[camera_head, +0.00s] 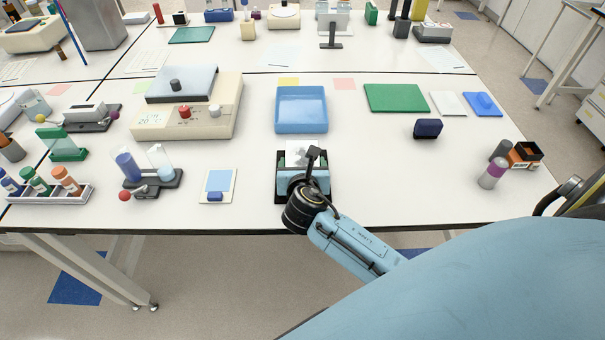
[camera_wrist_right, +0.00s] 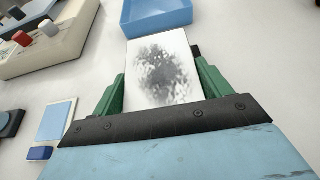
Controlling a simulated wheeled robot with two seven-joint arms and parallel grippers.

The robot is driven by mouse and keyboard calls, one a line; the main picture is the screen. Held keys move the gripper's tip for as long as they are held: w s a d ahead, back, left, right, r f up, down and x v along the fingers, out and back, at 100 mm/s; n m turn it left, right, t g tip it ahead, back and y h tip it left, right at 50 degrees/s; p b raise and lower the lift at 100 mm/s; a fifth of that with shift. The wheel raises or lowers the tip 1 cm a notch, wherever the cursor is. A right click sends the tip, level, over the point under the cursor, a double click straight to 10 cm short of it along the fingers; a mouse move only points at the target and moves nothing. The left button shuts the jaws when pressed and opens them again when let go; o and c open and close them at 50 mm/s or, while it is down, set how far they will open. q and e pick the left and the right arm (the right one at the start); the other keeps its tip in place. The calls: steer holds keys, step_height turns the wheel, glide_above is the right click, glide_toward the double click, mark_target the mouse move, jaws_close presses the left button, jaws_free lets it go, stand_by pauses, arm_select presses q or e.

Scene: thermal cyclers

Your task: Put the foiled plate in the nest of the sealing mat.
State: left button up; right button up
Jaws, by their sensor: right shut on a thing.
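The foiled plate (camera_wrist_right: 163,70) is white with a mottled grey top and sits between the green fingers of my right gripper (camera_wrist_right: 158,88) in the right wrist view. That gripper (camera_head: 305,158) is shut on it, near the front middle of the table in the head view. The plate's near end is hidden by the gripper. I cannot tell whether the plate touches the table. A white board with a light blue rectangle (camera_head: 219,180) lies to the left of the gripper and may be the sealing mat. It also shows in the right wrist view (camera_wrist_right: 57,120). My left gripper is not in view.
A blue tray (camera_head: 302,124) lies just beyond the gripper. A beige cycler (camera_head: 221,117) stands at the back left, a bottle stand (camera_head: 151,183) at the left. A green mat (camera_head: 396,97) and dark blue box (camera_head: 428,129) are to the right.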

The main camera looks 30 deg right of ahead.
steer(key=shift+f+b, duration=0.35)
steer(key=shift+f, duration=1.1)
steer(key=shift+f, duration=0.1)
steer(key=shift+f, duration=0.1)
steer(key=o, duration=1)
steer(key=shift+o, duration=0.2)
steer(key=shift+s+a+r, duration=0.15)
steer(key=shift+s+r, duration=0.1)
steer(key=p+v, duration=0.1)
steer(key=v, duration=1)
steer(key=shift+s+a+r, duration=0.1)
steer(key=shift+s, duration=0.15)
